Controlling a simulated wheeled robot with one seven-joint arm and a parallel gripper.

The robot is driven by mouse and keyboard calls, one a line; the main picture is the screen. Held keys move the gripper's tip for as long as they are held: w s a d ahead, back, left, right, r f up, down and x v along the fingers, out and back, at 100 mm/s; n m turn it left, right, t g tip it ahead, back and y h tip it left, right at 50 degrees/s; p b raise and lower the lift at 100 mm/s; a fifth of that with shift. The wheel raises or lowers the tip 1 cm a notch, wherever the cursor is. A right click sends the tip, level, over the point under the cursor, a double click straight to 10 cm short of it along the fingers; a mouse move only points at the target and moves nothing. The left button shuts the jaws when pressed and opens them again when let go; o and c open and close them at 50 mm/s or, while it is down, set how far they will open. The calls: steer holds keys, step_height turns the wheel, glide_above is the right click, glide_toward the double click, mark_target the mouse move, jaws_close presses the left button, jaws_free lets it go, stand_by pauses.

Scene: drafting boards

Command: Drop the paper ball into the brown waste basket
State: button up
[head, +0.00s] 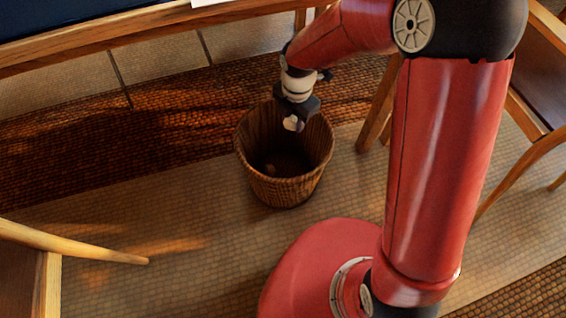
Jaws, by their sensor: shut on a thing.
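The brown waste basket (286,187) is a woven, round, open-topped basket standing upright on the tiled floor near the middle of the head view. My gripper (293,122) points down over the basket's opening, towards its far side. It is shut on the paper ball (292,124), a small whitish lump showing below the dark jaws. I cannot tell whether the ball is above or below the rim's height. The gripper hides part of the basket's far rim. The inside of the basket is dark, with a small brownish spot at the bottom.
A wooden-edged drafting board (120,28) spans the top left. A wooden leg (380,105) stands right of the basket, with a wooden chair (530,130) at the far right. Another wooden piece (75,243) juts in at lower left. Floor (170,215) left of the basket is clear.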

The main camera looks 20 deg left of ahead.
steer(key=shift+s+a+f+n, duration=0.25)
steer(key=shift+a+n, duration=0.05)
steer(key=shift+n, duration=0.2)
step_height(320, 180, down, 6)
steer(key=b, duration=0.5)
steer(key=shift+r, duration=0.2)
steer(key=o, duration=1)
steer(key=shift+r, duration=0.1)
step_height(320, 180, up, 8)
steer(key=shift+d+f+p, duration=0.15)
steer(key=shift+p, duration=0.85)
